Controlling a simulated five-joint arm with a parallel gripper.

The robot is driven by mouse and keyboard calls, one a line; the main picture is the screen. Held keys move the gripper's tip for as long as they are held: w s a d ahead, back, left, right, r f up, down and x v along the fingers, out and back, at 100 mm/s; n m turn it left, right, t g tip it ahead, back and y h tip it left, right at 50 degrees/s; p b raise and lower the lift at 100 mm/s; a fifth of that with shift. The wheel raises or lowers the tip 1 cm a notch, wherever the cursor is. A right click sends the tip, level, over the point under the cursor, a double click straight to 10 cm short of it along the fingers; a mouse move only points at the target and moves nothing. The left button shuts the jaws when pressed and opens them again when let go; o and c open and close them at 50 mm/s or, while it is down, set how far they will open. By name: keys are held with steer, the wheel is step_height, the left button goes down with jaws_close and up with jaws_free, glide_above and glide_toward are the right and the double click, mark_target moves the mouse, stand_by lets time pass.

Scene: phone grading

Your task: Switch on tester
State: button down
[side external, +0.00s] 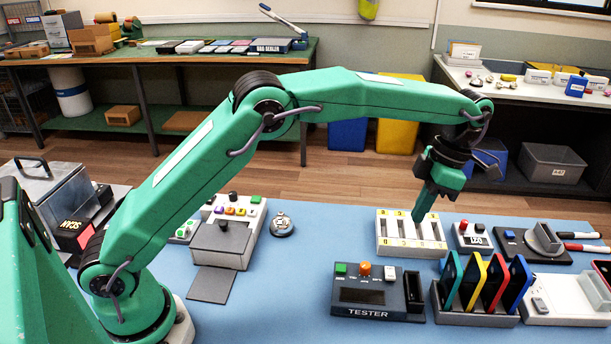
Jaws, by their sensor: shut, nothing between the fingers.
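The tester (372,300) is a dark box marked TESTER at the front middle of the blue table. Its top carries a green button (341,268), an orange knob (365,268) and a white switch (390,273), with a dark display (362,296) below them. A dark slot part (413,292) sits at its right side. My gripper (423,217) is shut and empty. It points down over the cream slotted tray, behind and to the right of the tester, apart from the tester's controls. Whether its tip touches the tray is unclear.
The cream slotted tray (445,244) stands behind the tester. A rack (474,318) with coloured upright phones or covers is to its right. A small red-button box (472,236) and a dark device (533,245) stand farther right. Blue table surface (285,290) is clear left of the tester.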

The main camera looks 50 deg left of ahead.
steer(key=shift+s+d+r, duration=0.1)
steer(key=shift+s+d, duration=0.35)
steer(key=shift+d, duration=0.05)
steer(key=shift+f, duration=0.2)
glide_toward(391, 277)
steer(key=x, duration=0.5)
steer(key=shift+s+a, duration=0.1)
steer(key=shift+a, duration=0.2)
steer(key=shift+s+d+f, duration=0.1)
steer(key=shift+f, duration=0.65)
steer(key=shift+f, duration=0.1)
steer(key=shift+s+d+f, duration=0.1)
steer(key=shift+f, duration=0.1)
